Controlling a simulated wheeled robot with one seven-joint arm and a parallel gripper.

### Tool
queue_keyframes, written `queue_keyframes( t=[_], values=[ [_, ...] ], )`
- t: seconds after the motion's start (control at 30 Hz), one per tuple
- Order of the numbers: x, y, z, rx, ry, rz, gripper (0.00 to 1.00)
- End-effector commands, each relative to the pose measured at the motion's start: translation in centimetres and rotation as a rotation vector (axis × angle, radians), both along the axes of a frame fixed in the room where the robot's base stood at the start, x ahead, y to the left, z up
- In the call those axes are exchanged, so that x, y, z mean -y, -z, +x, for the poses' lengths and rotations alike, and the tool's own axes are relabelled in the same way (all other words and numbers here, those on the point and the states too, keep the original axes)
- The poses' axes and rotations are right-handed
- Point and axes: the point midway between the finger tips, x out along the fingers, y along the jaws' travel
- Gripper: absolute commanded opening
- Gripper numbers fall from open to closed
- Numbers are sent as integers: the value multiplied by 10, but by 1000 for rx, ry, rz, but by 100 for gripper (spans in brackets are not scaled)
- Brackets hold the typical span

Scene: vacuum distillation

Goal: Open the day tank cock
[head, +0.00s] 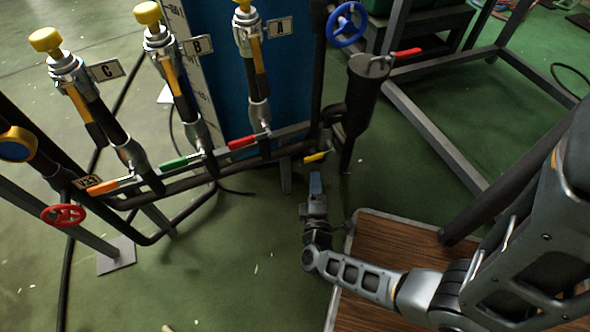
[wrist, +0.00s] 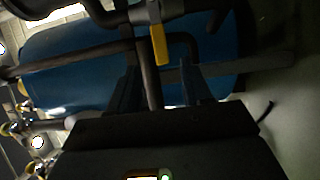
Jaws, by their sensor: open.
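No readable label names the day tank cock. A yellow lever (head: 317,157) sits low on the piping below the dark cylindrical vessel (head: 362,92). It also shows in the wrist view (wrist: 159,45), at top centre. My gripper (head: 315,184) is just below the yellow lever in the head view, pointing toward it. In the wrist view my gripper (wrist: 158,78) has its two fingers apart with a dark pipe visible between them. The lever appears beyond the fingertips, and no contact shows. Another red lever (head: 405,52) is at the vessel's top.
Orange (head: 102,187), green (head: 174,162) and red (head: 243,142) levers line the manifold under tags C, B and A. A blue handwheel (head: 346,24) and red handwheel (head: 63,215) flank it. A wood-topped surface (head: 395,243) lies under my arm. Floor left of my gripper is open.

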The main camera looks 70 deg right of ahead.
Motion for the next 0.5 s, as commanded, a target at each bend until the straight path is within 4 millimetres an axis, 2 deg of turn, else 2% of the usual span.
queue_keyframes(
  t=[0.5],
  values=[
    [64,2,21,-2,2,-3,49]
  ],
)
